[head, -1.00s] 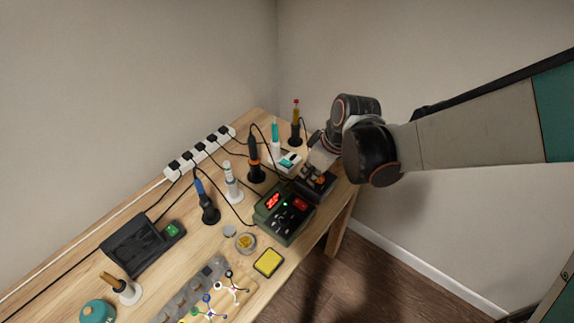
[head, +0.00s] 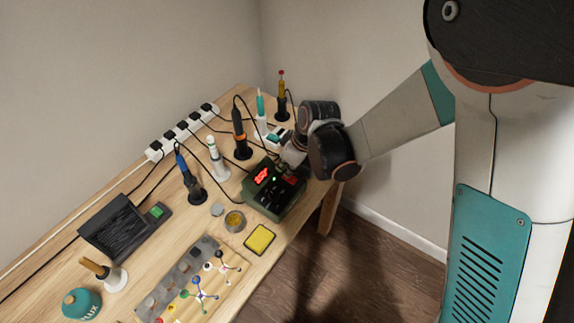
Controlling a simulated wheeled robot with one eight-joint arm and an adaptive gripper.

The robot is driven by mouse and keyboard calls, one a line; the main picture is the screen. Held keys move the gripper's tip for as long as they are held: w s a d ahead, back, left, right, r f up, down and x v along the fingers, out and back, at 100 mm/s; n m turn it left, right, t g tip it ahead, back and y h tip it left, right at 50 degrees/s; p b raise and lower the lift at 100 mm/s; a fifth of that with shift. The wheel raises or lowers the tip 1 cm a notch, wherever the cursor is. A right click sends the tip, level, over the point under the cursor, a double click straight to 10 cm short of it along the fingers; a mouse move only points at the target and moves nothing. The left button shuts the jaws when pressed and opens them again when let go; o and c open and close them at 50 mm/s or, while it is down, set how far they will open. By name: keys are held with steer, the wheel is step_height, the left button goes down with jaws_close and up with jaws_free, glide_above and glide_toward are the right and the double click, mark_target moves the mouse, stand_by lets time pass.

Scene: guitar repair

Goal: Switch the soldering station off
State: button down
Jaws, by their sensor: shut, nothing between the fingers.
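The soldering station (head: 272,199) is a dark green box near the front right edge of the bench. Its red digits (head: 261,176) are lit, and a red switch (head: 290,180) sits on its panel to the right of them. My gripper (head: 284,167) is shut and empty, pointing down and left at the back right of the station, close to the red switch. I cannot tell whether the fingertips touch it. The wrist hides part of the station's back right corner and what stands behind it.
Several irons stand in holders behind and left, including a blue one (head: 190,180) and an orange one (head: 241,135), with cables running to a white power strip (head: 181,131). A yellow sponge (head: 260,239) and a brass tin (head: 235,221) lie in front. A wall closes the right.

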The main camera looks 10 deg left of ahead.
steer(key=shift+w+a+f+g+h+b, duration=0.1)
steer(key=shift+a+f+g+h+b, duration=0.2)
steer(key=shift+h, duration=0.3)
steer(key=shift+w+a+f+g+h+b, duration=0.1)
steer(key=shift+a+f+h, duration=0.1)
steer(key=shift+f+h, duration=0.3)
steer(key=shift+s+d+r, duration=0.1)
steer(key=shift+r, duration=0.05)
steer(key=shift+s+d, duration=0.15)
